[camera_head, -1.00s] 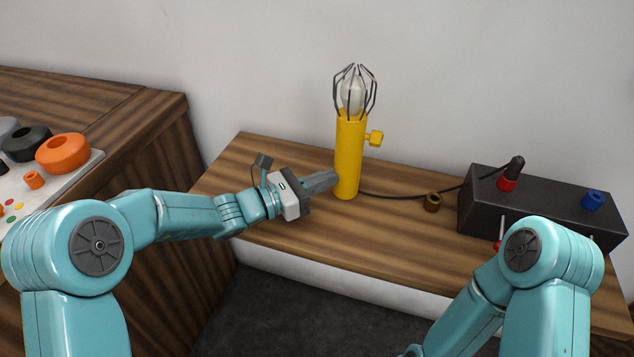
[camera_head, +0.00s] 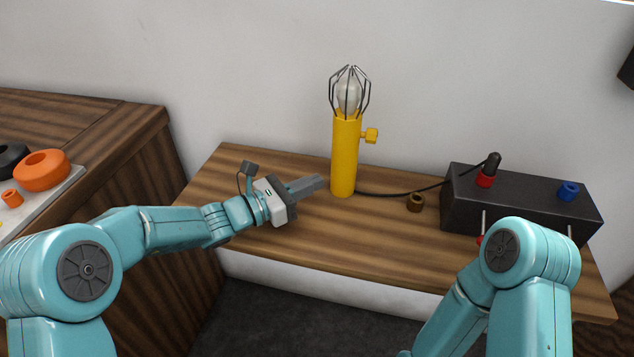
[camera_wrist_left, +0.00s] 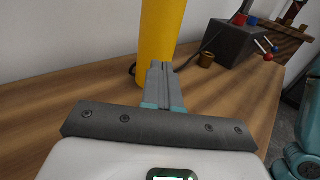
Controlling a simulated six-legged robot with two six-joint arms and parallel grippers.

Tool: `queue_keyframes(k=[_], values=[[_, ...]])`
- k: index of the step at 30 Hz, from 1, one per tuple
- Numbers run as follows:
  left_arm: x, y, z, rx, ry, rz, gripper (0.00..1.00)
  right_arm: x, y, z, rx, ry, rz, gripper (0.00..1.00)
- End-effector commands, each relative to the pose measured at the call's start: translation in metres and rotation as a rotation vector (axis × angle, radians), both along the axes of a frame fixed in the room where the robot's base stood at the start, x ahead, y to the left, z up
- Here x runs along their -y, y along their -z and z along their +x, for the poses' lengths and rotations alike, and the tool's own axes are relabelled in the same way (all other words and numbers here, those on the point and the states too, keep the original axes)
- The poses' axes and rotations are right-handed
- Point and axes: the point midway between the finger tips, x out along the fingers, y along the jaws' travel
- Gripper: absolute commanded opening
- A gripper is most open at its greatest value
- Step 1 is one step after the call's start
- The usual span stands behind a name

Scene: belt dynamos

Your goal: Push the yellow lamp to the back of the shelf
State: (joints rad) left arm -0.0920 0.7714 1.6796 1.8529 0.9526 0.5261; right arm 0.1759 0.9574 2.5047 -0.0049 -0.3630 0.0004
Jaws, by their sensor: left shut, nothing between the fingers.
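The yellow lamp (camera_head: 344,157) stands upright on the wooden shelf (camera_head: 345,225), near the wall, with a wire cage around its bulb and a yellow knob on its right side. In the left wrist view the lower part of the yellow lamp (camera_wrist_left: 160,30) is just beyond the fingertips. My left gripper (camera_head: 322,182) is shut and empty, just left of the lamp's base. A small gap shows between fingertips and lamp in the head view. My right gripper is out of view; only my right arm shows.
A dark box (camera_head: 515,205) with red and blue terminals stands at the shelf's right, joined to the lamp by a black cable (camera_head: 400,194). A wooden cabinet (camera_head: 130,120) stands at the left. The shelf's front middle is clear.

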Motion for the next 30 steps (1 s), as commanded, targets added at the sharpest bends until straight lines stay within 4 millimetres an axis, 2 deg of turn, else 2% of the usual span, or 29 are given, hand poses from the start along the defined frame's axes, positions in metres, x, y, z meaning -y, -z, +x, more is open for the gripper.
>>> queue_keyframes(k=[3,16,21,30], values=[[-0.011,0.000,-0.002,-0.002,-0.002,-0.001,0.00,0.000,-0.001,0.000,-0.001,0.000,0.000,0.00],[-0.080,0.000,-0.037,-0.002,-0.001,0.000,0.00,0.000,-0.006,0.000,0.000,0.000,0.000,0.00],[-0.091,0.000,-0.043,-0.002,0.002,-0.001,0.00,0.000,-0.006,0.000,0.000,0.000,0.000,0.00],[-0.093,0.000,-0.045,-0.001,0.002,0.000,0.00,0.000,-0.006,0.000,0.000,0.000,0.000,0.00]])
